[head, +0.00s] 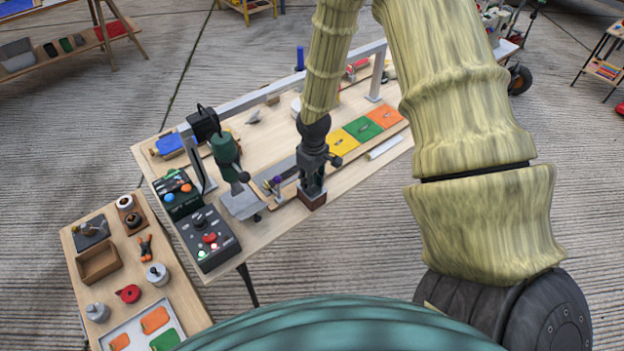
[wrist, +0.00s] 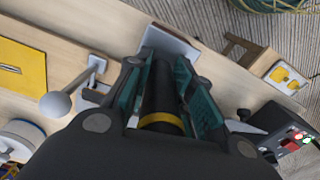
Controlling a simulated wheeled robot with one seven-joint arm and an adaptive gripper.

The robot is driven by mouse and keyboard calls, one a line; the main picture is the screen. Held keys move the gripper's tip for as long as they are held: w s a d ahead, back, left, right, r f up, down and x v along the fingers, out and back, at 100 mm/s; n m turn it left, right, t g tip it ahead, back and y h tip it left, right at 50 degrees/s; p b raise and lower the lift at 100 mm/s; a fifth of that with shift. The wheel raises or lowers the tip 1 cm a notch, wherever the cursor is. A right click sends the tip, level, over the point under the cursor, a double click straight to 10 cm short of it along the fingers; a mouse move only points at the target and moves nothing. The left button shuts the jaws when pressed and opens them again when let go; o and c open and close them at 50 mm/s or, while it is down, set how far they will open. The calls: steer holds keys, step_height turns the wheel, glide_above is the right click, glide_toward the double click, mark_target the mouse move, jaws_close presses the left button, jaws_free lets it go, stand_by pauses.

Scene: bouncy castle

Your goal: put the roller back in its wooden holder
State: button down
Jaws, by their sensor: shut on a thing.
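The roller (wrist: 160,92) is a black cylinder with a yellow band in the wrist view. It lies between the teal-lined fingers of my gripper (wrist: 177,92), which is shut on it. In the head view my gripper (head: 312,178) points down over the front edge of the workbench, and hides most of the roller. A small reddish-brown block (head: 312,199) shows right under the fingertips; I cannot tell whether it is the wooden holder or whether the roller touches it.
A grey plate (head: 242,204) under a green tool (head: 226,155) and a control box (head: 208,238) stand left of my gripper. Yellow, green and orange panels (head: 365,128) lie to the right. A grey frame (head: 285,83) spans the bench. A side table (head: 140,262) stands front left.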

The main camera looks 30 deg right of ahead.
steer(key=c, duration=1.1)
jaws_free()
steer(key=shift+c, duration=0.2)
steer(key=o, duration=0.6)
steer(key=shift+r, duration=0.15)
steer(key=shift+r+p, duration=3.2)
steer(key=shift+r, duration=0.65)
